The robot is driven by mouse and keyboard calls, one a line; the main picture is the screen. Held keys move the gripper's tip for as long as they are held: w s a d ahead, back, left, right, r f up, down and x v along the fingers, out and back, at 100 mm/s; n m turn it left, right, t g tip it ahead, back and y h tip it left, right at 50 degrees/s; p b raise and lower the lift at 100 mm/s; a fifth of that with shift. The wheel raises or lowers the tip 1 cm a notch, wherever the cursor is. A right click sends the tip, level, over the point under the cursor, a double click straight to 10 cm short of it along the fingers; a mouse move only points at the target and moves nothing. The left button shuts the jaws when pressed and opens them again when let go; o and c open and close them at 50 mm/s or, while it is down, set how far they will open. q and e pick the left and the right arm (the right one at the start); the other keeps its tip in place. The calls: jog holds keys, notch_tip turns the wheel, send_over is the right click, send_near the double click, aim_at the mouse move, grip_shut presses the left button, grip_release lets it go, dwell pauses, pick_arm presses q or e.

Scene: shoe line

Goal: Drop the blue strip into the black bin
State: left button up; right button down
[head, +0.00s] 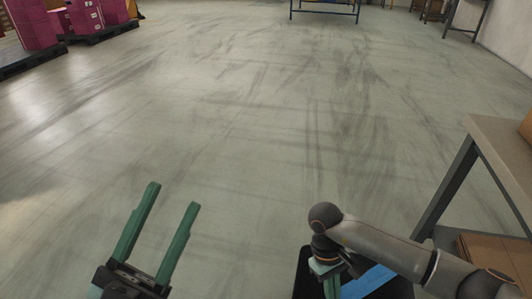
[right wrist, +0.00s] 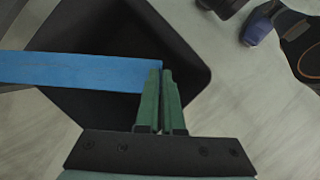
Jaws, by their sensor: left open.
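The black bin (head: 303,278) stands on the floor at the bottom edge of the head view, under my right gripper. In the right wrist view its dark open mouth and walls (right wrist: 188,45) fill the middle. The blue strip (head: 368,281) is over the bin; in the right wrist view it runs flat from the left edge to my fingertips (right wrist: 75,70). My right gripper (right wrist: 161,75) is shut on the strip's end, its fingers close together. My left gripper (head: 173,197) is open and empty above bare floor, left of the bin.
A table (head: 503,145) stands at the right, with a cardboard box (head: 500,255) below it. Pink boxes (head: 85,17) on dark pallets stand far left. A blue-framed table (head: 325,12) is at the back. The middle floor is clear.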

jog(key=c, duration=1)
grip_release()
jog(key=p+v, duration=0.3)
jog(key=v, duration=0.9)
jog(key=shift+w+a+r, duration=0.1)
jog(key=shift+r, duration=0.1)
